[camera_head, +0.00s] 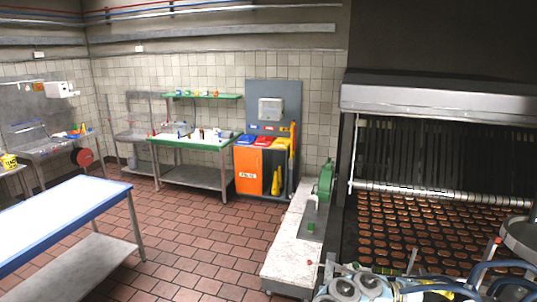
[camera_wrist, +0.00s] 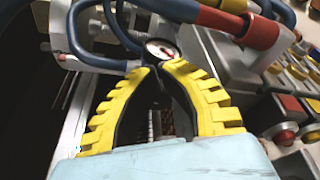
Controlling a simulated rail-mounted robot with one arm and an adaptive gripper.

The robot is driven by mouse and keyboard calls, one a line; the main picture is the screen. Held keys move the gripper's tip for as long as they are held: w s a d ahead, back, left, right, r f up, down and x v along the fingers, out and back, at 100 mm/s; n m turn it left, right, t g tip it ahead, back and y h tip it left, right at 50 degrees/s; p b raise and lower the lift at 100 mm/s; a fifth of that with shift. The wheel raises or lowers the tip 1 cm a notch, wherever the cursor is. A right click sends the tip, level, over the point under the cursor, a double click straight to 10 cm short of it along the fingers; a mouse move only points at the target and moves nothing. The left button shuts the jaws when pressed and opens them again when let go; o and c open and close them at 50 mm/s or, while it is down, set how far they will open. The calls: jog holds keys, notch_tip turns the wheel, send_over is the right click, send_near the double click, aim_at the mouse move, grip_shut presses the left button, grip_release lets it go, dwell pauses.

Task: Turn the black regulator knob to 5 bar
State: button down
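My gripper (camera_wrist: 155,72) shows in the wrist view, with two yellow ridged fingers lined in black. The fingers lean in so that their tips come close together just below a small round pressure gauge (camera_wrist: 161,48). The area between the tips is dark. I cannot tell whether a black regulator knob is between them or whether they touch anything. The gauge face is too small to read. In the head view the gripper is not seen.
Blue hoses and a red-blue pipe (camera_wrist: 228,22) surround the gauge. A panel with red buttons (camera_wrist: 285,138) is at the right. In the head view, the conveyor of brown biscuits (camera_head: 405,235) lies at right.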

jog(key=a, duration=0.1)
jog(key=w+a, duration=0.1)
jog(key=a, duration=0.1)
jog(key=w+a, duration=0.1)
jog(key=a, duration=0.1)
jog(key=shift+a, duration=0.25)
